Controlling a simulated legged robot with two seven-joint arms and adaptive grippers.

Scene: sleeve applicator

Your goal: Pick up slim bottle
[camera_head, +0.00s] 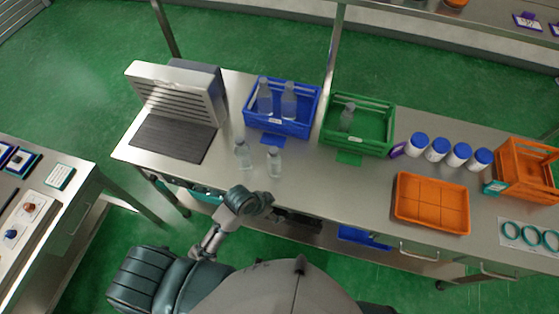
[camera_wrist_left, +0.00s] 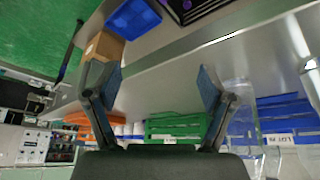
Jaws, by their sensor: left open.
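Two clear bottles stand upright on the steel table near its front edge: a left bottle (camera_head: 242,154) and a right bottle (camera_head: 274,162). Both look narrow, and I cannot tell for sure which is the slim one. My left gripper (camera_head: 264,203) is in front of the table edge, just below the right bottle in the head view and apart from it. In the left wrist view my left gripper (camera_wrist_left: 160,92) is open, with nothing between its fingers. A clear bottle (camera_wrist_left: 243,128) shows partly beside the right finger there. My right gripper is not in view.
A blue crate (camera_head: 300,129) holding two bottles and a green crate (camera_head: 375,149) holding one stand behind. A slatted grey machine (camera_head: 175,95) stands left. An orange tray (camera_head: 431,229), several blue-capped white bottles (camera_head: 439,149) and an orange crate (camera_head: 526,193) are to the right.

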